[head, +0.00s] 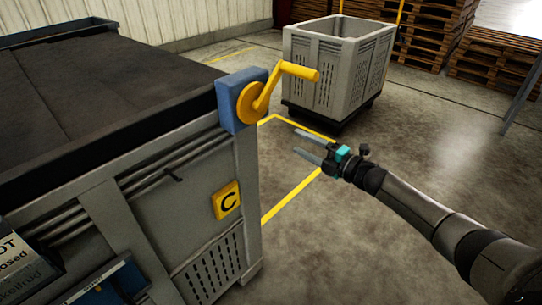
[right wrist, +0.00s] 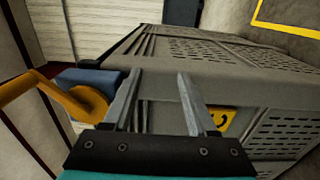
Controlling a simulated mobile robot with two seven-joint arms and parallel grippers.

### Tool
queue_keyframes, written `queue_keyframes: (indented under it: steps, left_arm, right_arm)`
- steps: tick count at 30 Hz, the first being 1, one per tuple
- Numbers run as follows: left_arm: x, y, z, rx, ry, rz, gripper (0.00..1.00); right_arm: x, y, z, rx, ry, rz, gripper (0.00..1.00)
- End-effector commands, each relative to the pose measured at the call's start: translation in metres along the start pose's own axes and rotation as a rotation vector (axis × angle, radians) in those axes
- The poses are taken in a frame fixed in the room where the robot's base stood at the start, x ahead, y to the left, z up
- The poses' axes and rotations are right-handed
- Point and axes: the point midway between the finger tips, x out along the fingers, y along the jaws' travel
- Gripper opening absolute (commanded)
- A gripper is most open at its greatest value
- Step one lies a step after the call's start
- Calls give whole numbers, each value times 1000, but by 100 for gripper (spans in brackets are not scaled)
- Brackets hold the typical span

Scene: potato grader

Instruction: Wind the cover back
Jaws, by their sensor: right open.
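The dark cover (head: 90,85) lies spread over the top of a large grey crate (head: 190,215) at the left of the head view. A yellow crank (head: 262,98) sits on a blue box (head: 228,105) at the crate's top corner, its handle pointing right. My right gripper (head: 305,145) is open and empty, below and to the right of the crank, apart from it. In the right wrist view the crank (right wrist: 75,100) and blue box (right wrist: 92,80) show left of the open fingers (right wrist: 160,95). My left gripper is not in view.
Another grey crate (head: 325,75) stands on the floor behind my right gripper. Stacked pallets (head: 435,40) stand at the back right. The floor on the right is mostly clear.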

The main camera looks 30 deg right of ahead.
Motion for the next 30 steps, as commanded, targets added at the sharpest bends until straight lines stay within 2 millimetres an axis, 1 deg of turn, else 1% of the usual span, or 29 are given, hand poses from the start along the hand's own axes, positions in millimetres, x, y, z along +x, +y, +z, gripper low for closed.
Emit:
queue_keyframes:
  steps: [1,7,14,17,30]
  left_arm:
    - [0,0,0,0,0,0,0]
    - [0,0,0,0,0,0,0]
    - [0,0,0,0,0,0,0]
    - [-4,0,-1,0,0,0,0]
    - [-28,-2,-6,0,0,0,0]
  right_arm:
    - [0,0,0,0,0,0,65]
    - [0,0,0,0,0,0,87]
    - [0,0,0,0,0,0,88]
    - [-6,0,0,1,0,-2,88]
    - [-58,1,0,1,0,-3,88]
